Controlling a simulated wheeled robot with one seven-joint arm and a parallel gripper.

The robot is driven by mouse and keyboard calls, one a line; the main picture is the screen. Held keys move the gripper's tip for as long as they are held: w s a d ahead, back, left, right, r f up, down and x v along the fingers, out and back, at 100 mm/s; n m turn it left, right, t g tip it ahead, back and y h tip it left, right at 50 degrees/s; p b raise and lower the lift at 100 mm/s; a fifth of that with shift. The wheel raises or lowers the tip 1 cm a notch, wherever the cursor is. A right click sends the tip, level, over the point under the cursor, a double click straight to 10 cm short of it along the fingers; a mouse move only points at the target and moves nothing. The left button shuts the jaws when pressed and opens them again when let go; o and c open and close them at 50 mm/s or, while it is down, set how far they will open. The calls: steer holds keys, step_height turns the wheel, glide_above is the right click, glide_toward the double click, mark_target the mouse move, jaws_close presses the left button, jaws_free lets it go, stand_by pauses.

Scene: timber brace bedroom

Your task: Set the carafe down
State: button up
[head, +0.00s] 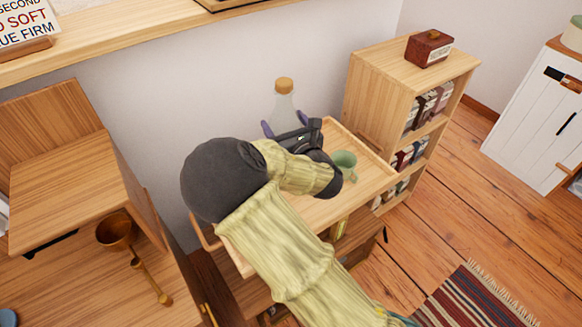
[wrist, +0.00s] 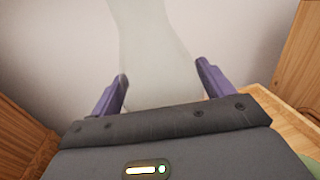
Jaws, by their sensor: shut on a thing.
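The carafe (head: 284,106) is clear glass with a cork-coloured stopper. It stands roughly upright between the purple fingers of my gripper (head: 292,126), above or at the back edge of a light wooden tray table (head: 345,207). My gripper is shut on the carafe. In the wrist view the carafe (wrist: 152,60) is a pale see-through shape between the fingertips of my gripper (wrist: 160,82). Its base is hidden behind my gripper in the head view, so I cannot tell whether it touches the table.
A wooden shelf unit (head: 376,92) with a dark red box (head: 429,48) on top stands to the right. The wall is close behind. The table's front right surface is bare.

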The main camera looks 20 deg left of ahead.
step_height(320, 180, down, 5)
steer(key=shift+f+b, duration=0.1)
steer(key=shift+b, duration=0.6)
steer(key=shift+f+b, duration=0.65)
steer(key=shift+f, duration=1.15)
steer(key=shift+f, duration=0.15)
steer(key=o, duration=1.6)
steer(key=shift+o, duration=0.2)
steer(key=p+v, duration=0.1)
steer(key=v, duration=1.1)
steer(key=shift+p, duration=0.35)
